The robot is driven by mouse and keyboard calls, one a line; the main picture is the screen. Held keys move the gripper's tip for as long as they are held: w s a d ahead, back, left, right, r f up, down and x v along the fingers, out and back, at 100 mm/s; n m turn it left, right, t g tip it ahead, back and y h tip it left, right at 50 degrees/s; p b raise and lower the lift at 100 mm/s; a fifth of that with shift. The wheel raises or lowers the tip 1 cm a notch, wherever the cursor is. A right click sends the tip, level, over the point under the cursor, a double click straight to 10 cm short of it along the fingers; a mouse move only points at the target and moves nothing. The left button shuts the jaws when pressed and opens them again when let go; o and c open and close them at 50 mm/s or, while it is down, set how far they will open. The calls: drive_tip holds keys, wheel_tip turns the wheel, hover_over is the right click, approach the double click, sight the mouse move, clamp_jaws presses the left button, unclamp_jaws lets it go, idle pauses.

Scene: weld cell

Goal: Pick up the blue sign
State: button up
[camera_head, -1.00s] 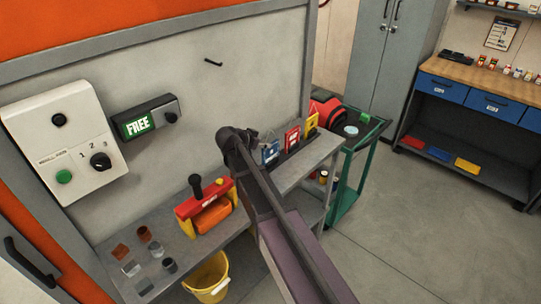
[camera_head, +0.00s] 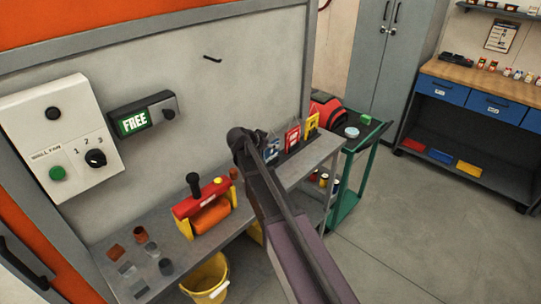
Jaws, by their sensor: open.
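The blue sign (camera_head: 272,149) stands upright at the left end of a row of signs on the grey shelf, partly hidden by my arm and gripper. A red sign (camera_head: 292,139) and a yellow sign (camera_head: 312,126) stand to its right. My gripper (camera_head: 272,136) is at the end of my dark arm, close to the blue sign. Its fingers are small and dark here and partly overlap the sign in the view. I cannot tell whether they touch it. I see nothing held.
A yellow bucket (camera_head: 207,280) stands below. A green cart (camera_head: 348,196) is right of the signs. A control box (camera_head: 62,135) and FREE display (camera_head: 143,115) are on the wall.

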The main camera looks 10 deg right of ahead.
clamp_jaws()
drive_tip(key=shift+r, duration=0.2)
idle(0.5)
wheel_tip(320, 180, up, 4)
drive_tip(key=p, duration=0.4)
drive_tip(key=shift+f, duration=0.1)
drive_tip(key=s+d+p, duration=0.1)
drive_tip(key=s+d, duration=0.2)
drive_tip(key=s, duration=1.2)
drive_tip(key=shift+s+r, duration=0.35)
drive_tip(key=shift+r, duration=0.05)
